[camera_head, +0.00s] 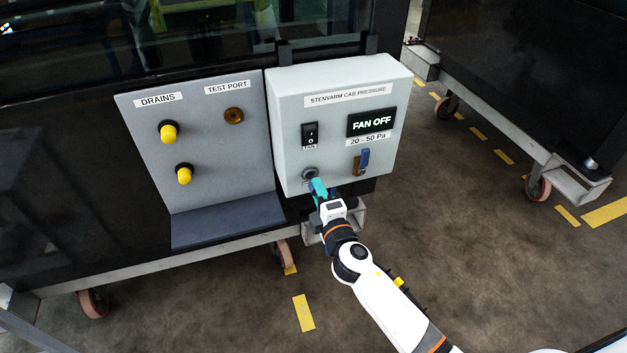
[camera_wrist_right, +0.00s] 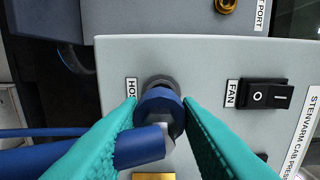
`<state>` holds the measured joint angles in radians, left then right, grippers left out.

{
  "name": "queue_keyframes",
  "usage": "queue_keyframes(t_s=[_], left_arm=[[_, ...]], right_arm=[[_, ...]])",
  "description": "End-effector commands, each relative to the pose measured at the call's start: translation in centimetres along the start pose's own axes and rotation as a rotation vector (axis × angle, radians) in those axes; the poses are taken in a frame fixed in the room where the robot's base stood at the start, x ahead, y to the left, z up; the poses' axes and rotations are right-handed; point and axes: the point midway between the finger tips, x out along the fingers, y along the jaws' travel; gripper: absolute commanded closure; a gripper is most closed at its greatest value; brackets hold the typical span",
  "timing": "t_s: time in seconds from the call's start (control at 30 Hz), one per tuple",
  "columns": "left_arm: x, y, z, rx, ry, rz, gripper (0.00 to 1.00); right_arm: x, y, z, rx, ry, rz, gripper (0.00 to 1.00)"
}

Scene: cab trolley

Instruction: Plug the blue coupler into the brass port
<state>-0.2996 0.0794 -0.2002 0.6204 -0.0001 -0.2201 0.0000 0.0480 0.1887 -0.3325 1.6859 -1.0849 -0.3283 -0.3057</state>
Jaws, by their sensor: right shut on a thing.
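The blue coupler (camera_wrist_right: 162,105) is between the teal fingers of my right gripper (camera_head: 318,186), which are shut on it. In the wrist view the coupler sits right in front of the dark round socket (camera_wrist_right: 161,81) on the pressure box; I cannot tell whether it is seated in it or just clear. A blue hose (camera_wrist_right: 40,155) runs off to the left there. The brass port (camera_head: 234,116) is on the grey panel under the TEST PORT label, empty, up and left of my gripper; its edge shows at the top of the wrist view (camera_wrist_right: 226,5). My left gripper is not in view.
The pressure box (camera_head: 290,110) stands out to the right of the grey panel (camera_head: 205,135). It carries a fan switch (camera_head: 310,134), a FAN OFF display (camera_head: 372,122) and a blue-handled brass valve (camera_head: 361,163). Two yellow-capped drains (camera_head: 169,132) and a dark shelf (camera_head: 228,222) are left.

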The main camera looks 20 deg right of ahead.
Motion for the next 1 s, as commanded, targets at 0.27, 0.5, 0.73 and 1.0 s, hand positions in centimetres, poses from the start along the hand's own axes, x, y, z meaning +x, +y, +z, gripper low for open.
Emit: queue_keyframes(t_s=[0.27, 0.5, 0.73, 1.0], left_arm=[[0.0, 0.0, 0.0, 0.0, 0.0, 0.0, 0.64], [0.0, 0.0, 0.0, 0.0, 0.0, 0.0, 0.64], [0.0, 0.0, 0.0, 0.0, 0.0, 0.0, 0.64], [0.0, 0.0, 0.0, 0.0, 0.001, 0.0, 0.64]], right_arm=[[-1.1, 0.0, 0.0, -0.001, 0.0, -0.001, 1.0], [-2.1, 0.0, 0.0, -0.001, 0.001, -0.001, 1.0], [-3.0, 0.0, 0.0, -0.001, 0.001, -0.001, 1.0], [-3.3, -0.1, 0.0, -0.001, 0.001, -0.002, 1.0]])
